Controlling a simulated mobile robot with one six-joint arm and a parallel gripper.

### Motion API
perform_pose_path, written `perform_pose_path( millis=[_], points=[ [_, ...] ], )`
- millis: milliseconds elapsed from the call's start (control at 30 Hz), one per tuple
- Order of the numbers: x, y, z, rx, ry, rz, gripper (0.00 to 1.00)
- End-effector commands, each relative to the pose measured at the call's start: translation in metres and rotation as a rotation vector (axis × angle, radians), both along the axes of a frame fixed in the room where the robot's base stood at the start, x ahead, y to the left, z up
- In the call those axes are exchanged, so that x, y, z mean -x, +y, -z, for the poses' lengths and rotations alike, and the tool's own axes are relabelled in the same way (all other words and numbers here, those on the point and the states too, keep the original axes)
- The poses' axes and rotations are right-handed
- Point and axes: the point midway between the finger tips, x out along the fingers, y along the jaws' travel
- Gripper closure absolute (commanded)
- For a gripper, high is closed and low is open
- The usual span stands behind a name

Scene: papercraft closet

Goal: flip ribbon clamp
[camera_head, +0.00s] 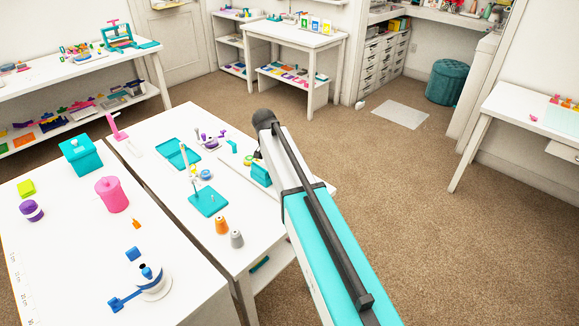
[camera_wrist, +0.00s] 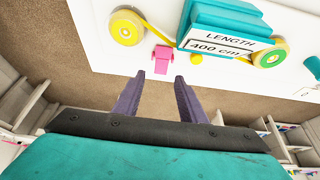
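In the wrist view, a small pink piece (camera_wrist: 162,56), apparently the ribbon clamp, sits at the table edge beside a yellow ribbon spool (camera_wrist: 128,27). A teal device with a "LENGTH 400 cm" display (camera_wrist: 222,46) stands to its right, with a second yellow and green spool (camera_wrist: 269,57) beyond. My gripper (camera_wrist: 159,77) has two purple fingers, spread apart with nothing between them. The pink piece lies just ahead of the fingertips, in line with the gap. In the head view, the teal device (camera_head: 260,173) shows partly behind my arm; the pink piece and my fingers are hidden there.
Carpet to the right is open.

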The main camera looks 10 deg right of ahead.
Motion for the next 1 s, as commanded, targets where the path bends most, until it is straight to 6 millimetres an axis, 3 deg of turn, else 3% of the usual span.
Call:
perform_pose_path(
  millis=[700, 1000],
  points=[
    [0.023, 0.032, -0.082, 0.001, -0.001, -0.001, 0.62],
    [0.028, 0.038, -0.099, 0.001, 0.001, 0.0, 0.62]
  ],
)
